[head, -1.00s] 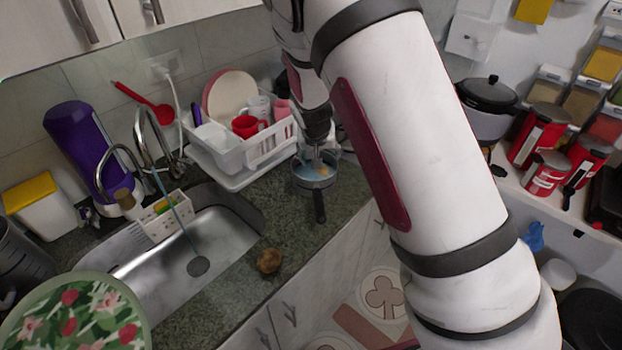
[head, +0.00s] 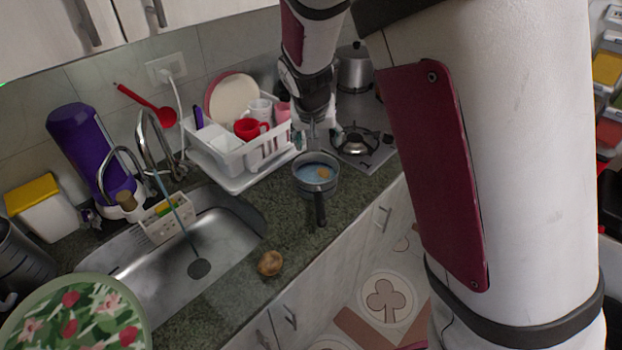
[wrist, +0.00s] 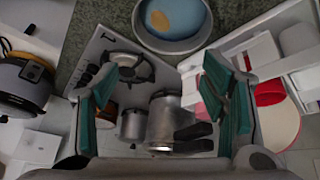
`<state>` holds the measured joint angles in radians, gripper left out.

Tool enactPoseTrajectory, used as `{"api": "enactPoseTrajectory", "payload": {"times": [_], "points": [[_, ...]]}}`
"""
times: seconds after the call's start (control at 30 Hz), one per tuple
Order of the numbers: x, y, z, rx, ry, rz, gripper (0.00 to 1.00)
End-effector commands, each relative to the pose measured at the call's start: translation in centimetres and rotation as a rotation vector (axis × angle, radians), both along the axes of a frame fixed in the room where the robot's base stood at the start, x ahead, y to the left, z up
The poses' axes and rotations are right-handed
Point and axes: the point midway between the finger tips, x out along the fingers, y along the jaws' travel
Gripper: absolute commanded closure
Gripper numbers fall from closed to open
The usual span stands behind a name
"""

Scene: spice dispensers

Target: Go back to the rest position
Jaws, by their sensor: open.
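My gripper (head: 318,132) hangs in the air beyond the pan and beside the white dish rack in the head view. In the wrist view its two teal-lined fingers stand wide apart with nothing between them, so my gripper (wrist: 163,88) is open and empty. The small pan (head: 312,182) stands on the green stone counter with its dark handle toward the front. It holds something blue with a tan piece in it. The pan (wrist: 172,42) also shows at the top of the wrist view, apart from the fingers.
The dish rack (head: 215,158) with plates and mugs stands left of my gripper. The stove (head: 362,143) bears a metal pot (head: 354,70) at the back. A brown potato-like thing (head: 270,263) lies near the counter's front edge.

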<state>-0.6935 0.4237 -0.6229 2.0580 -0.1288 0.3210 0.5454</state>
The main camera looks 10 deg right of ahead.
Motion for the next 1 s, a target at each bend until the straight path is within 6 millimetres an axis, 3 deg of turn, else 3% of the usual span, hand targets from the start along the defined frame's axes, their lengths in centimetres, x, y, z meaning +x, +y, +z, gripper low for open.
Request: {"api": "enactPoseTrajectory", "payload": {"times": [0.23,0.37,0.67,1.0], "points": [[-0.1,-0.1,0.1,0.004,0.001,-0.001,0.34],[-1.3,-0.5,1.4,0.039,0.011,-0.003,0.34],[-9.0,-2.0,8.2,0.176,0.044,0.047,0.34],[-19.8,-2.9,14.8,0.211,0.018,0.174,0.34]]}}
